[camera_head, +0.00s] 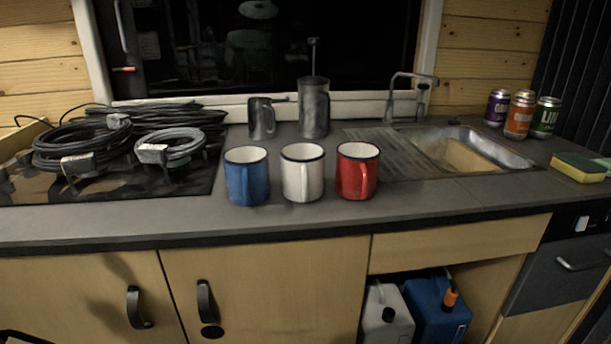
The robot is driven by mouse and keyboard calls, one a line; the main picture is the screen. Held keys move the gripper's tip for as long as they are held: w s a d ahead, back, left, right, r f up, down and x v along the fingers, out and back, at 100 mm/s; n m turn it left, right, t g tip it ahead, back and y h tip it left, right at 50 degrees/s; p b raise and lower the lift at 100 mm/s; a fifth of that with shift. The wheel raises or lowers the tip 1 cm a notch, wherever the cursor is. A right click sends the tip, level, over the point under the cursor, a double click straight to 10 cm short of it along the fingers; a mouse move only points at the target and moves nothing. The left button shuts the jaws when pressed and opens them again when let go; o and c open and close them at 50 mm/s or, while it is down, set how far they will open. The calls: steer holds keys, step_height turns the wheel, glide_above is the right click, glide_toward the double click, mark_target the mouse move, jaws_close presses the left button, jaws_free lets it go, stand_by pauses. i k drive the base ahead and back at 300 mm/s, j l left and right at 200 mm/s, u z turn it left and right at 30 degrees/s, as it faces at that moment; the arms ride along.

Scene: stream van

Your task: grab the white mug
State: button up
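The white mug (297,174) stands upright on the grey counter, in the middle of a row of three mugs. It has a dark rim, and its handle faces the front. A blue mug (240,178) stands just to its left and a red mug (350,172) just to its right, with narrow gaps between them. My gripper is not in view.
Behind the mugs stand a metal jug (262,119) and a French press (314,108). Coiled cables (80,142) lie on the hob at left. A sink (470,150), several cans and a sponge (578,168) are at right. The counter's front strip (300,222) is clear.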

mark_target(303, 164)
steer(key=k+j+z, duration=0.3)
steer(key=z, duration=0.15)
steer(key=k+j+z, duration=0.3)
steer(key=z, duration=0.15)
